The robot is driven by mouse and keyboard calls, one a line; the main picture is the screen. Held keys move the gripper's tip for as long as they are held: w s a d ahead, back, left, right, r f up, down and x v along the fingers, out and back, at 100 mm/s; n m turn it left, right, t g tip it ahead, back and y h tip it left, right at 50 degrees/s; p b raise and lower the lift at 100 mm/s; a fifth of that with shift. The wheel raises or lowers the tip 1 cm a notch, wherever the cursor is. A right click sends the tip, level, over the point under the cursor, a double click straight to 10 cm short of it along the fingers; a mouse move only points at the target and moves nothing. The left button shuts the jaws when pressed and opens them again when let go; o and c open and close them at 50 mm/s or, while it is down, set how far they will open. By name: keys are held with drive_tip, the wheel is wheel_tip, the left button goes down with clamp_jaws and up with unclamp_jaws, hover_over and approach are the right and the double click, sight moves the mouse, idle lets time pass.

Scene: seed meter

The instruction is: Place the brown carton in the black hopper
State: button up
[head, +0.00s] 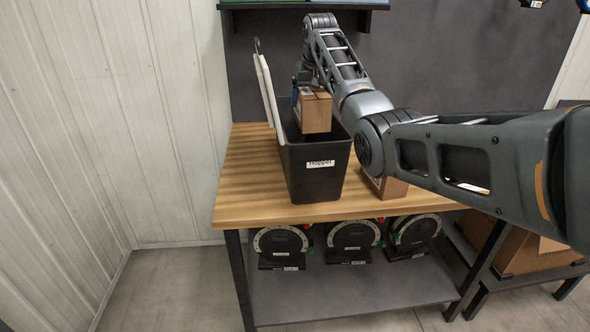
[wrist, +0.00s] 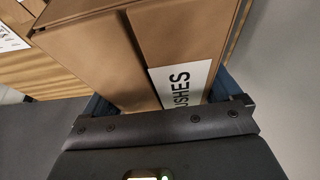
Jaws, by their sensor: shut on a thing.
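The black hopper (head: 318,178) stands upright on the wooden table, open at the top, with a white "Hopper" label on its front. My gripper (head: 307,88) is shut on the brown carton (head: 315,113), which appears at the hopper's opening. I cannot tell whether the carton's bottom is above or below the rim. In the wrist view the brown carton (wrist: 95,52) fills the space between the fingers of my gripper (wrist: 162,98). A white label ending in "USHES" shows on it.
Another brown carton (head: 392,188) stands on the table (head: 245,185) right of the hopper, partly hidden by my arm. A white panel (head: 268,98) rises at the hopper's left side. A shelf (head: 345,5) hangs above. Several round black devices (head: 281,243) sit on the lower shelf.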

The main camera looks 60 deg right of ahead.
drive_tip(key=shift+w+f+b, duration=0.15)
drive_tip(key=shift+f+b, duration=0.1)
drive_tip(key=shift+f, duration=2.8)
drive_tip(key=shift+w+f+b, duration=0.15)
drive_tip(key=shift+f+b, duration=0.05)
drive_tip(key=shift+f, duration=2.8)
drive_tip(key=shift+w+f+b, duration=0.15)
drive_tip(key=shift+f+b, duration=0.1)
drive_tip(key=shift+f, duration=2.8)
drive_tip(key=shift+f, duration=0.1)
drive_tip(key=o, duration=1.1)
drive_tip(key=shift+a+f, duration=0.1)
drive_tip(key=shift+o, duration=0.2)
drive_tip(key=shift+v, duration=6.15)
